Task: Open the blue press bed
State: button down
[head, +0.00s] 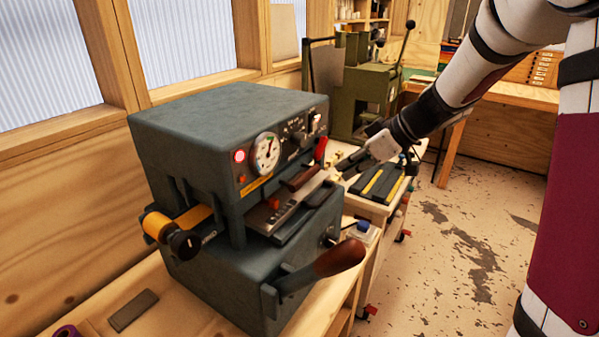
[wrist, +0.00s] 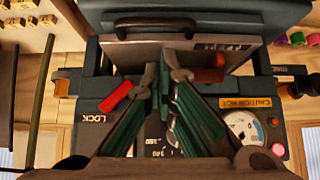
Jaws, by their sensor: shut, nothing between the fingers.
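The blue-grey press (head: 225,120) stands on the wooden bench. Its bed, a metal plate (head: 285,212), sits in the gap between the upper housing and the lower body. My gripper (head: 345,166) is shut and empty, in front of the press's right side. In the wrist view its fingertips (wrist: 166,72) overlap the plate; contact is unclear.
A large brown-gripped handle (head: 340,258) juts from the press's lower front. A gold foil roll (head: 158,225) sticks out at left. A green press (head: 362,92) stands behind, and a cart (head: 375,208) with dark bars is beside. The floor (head: 475,230) at right is clear.

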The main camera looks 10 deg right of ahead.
aim_at(313, 190)
jog(key=p+x, duration=0.1)
jog(key=x, duration=0.9)
jog(key=shift+w, duration=0.3)
jog(key=s+d+b, duration=0.7)
jog(key=s+d, duration=0.8)
jog(key=shift+s+b, duration=0.15)
jog(key=shift+b, duration=0.2)
jog(key=shift+d, duration=0.15)
